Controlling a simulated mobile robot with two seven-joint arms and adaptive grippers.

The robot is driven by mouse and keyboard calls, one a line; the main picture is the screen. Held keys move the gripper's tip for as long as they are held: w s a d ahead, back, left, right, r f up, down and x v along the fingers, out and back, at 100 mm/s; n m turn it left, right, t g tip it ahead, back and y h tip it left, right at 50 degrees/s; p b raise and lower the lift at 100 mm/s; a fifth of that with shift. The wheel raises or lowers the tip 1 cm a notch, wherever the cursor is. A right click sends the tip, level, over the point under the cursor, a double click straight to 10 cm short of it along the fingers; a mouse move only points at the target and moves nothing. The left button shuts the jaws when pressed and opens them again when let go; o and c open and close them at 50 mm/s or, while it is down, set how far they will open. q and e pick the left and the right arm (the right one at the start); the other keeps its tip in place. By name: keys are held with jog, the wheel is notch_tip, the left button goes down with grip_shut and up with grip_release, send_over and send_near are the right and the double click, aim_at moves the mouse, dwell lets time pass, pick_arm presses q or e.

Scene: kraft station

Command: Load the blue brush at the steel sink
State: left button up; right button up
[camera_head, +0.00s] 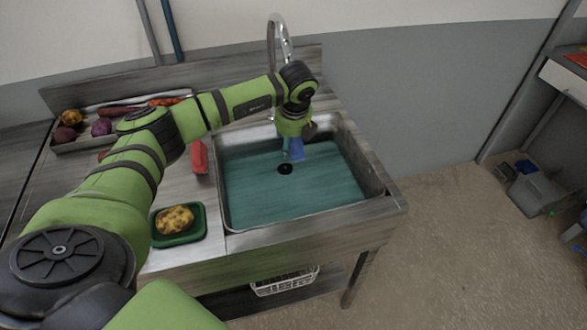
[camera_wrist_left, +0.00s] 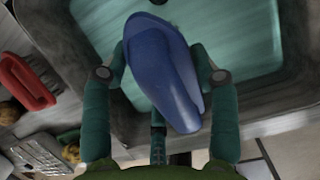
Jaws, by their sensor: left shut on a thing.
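The blue brush (camera_wrist_left: 160,70) is between the two teal fingers of my left gripper (camera_wrist_left: 162,62), which is shut on it. In the head view the blue brush (camera_head: 299,150) shows partly behind my left gripper (camera_head: 291,148), over the far part of the steel sink (camera_head: 225,212). The sink basin has a teal floor or water with a dark round drain (camera_head: 285,169). I cannot tell how high the brush hangs above it. The sink rim (camera_wrist_left: 255,126) also shows in the wrist view. My right gripper is not in view.
A red brush-like object (camera_head: 199,157) lies left of the sink. A green tray (camera_head: 160,242) holds a yellowish potato-like item (camera_head: 175,219). A tray (camera_head: 70,147) with several vegetables is at the back left. The faucet (camera_head: 270,40) rises behind the sink.

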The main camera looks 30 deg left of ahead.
pick_arm(q)
jog(key=shift+w+a+r, duration=0.15)
jog(key=shift+r, duration=0.2)
